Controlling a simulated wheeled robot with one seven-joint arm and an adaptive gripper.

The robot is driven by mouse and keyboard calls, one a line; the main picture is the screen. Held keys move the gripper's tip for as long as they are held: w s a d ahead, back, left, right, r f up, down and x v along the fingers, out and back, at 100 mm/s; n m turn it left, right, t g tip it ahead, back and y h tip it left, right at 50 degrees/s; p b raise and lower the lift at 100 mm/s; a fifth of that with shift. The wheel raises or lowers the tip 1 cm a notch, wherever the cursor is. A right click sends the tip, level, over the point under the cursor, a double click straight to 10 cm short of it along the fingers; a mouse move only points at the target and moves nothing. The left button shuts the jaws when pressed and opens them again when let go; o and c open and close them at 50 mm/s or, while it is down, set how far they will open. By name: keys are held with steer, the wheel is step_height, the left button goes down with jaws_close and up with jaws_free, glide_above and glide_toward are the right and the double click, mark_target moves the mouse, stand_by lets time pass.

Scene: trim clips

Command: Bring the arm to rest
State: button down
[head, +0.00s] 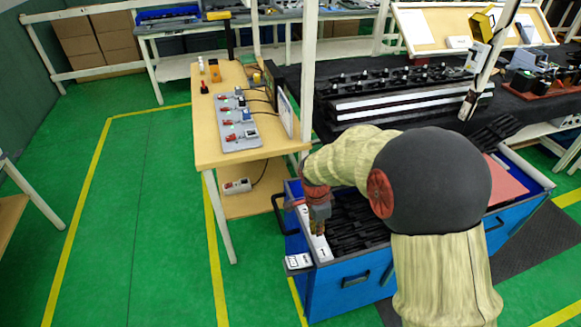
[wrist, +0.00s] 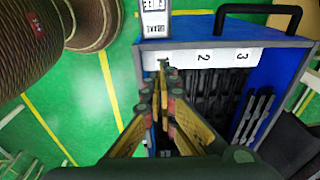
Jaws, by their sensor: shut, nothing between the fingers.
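My gripper (head: 319,232) points down at the left end of a blue cart (head: 345,297), its fingertips together and nothing visible between them. In the wrist view my gripper (wrist: 163,70) shows its yellow fingers closed in front of the white numbered strip (wrist: 222,56) along the cart's edge. Whether the tips touch the strip I cannot tell. Black trim parts (wrist: 252,118) stand in the cart below the strip. My arm hides much of the cart in the head view.
A wooden table (head: 213,148) with a row of grey fixtures stands left of the cart. A dark bench (head: 400,105) with black parts and white rails lies behind. A white post (head: 308,70) rises near my arm. Green floor at left is open.

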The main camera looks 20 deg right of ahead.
steer(key=s+a+r+n+t, duration=0.2)
steer(key=s+a+r+n, duration=0.1)
steer(key=s+r+n, duration=0.6)
steer(key=s+a+r+n+t+y, duration=0.1)
steer(key=s+a+r+n+t, duration=0.1)
steer(key=s+r+n, duration=0.7)
step_height(320, 180, up, 6)
steer(key=s+t, duration=0.1)
steer(key=s, duration=0.1)
steer(key=shift+s+a+r, duration=0.25)
steer(key=shift+s+a, duration=0.05)
steer(key=shift+a, duration=0.1)
